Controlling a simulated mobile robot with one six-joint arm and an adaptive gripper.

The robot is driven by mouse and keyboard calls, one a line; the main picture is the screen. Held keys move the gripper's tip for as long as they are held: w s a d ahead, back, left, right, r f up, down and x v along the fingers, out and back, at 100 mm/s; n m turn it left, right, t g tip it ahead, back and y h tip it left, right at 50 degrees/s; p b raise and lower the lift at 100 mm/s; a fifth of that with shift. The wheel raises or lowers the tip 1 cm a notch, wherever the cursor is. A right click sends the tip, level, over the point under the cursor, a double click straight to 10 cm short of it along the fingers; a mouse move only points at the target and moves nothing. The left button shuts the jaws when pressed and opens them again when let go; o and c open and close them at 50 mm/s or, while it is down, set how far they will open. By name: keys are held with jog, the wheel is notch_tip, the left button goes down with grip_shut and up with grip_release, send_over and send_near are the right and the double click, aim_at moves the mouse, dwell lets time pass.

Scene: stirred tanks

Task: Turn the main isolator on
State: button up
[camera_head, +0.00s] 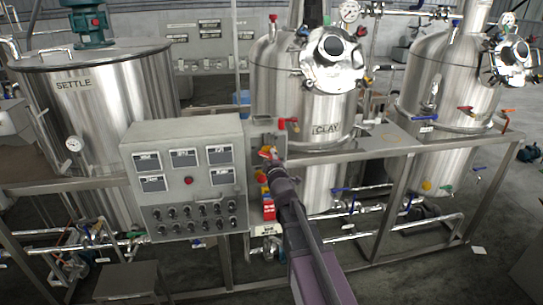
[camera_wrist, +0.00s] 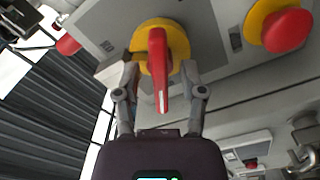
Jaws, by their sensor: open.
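The main isolator is a red rotary handle (camera_wrist: 158,68) on a round yellow plate (camera_wrist: 178,40). In the wrist view the handle points down the picture towards my gripper (camera_wrist: 160,82). The gripper's two fingers are open, one on each side of the handle; I cannot tell whether either touches it. In the head view my gripper (camera_head: 272,160) is at the narrow panel right of the grey control box, and it hides most of the isolator (camera_head: 265,152).
A red mushroom button on yellow (camera_wrist: 286,30) sits beside the isolator. The grey control box (camera_head: 185,185) with gauges and several knobs stands left. Steel tanks labelled SETTLE (camera_head: 110,110) and CLAY (camera_head: 300,120) stand behind, with rails and pipes around.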

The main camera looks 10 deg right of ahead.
jog(key=shift+w, duration=0.2)
grip_shut()
jog(key=shift+m, duration=0.4)
jog(key=m, duration=1.1)
jog(key=shift+d+r, duration=0.1)
jog(key=shift+d, duration=0.05)
jog(key=shift+m, duration=0.4)
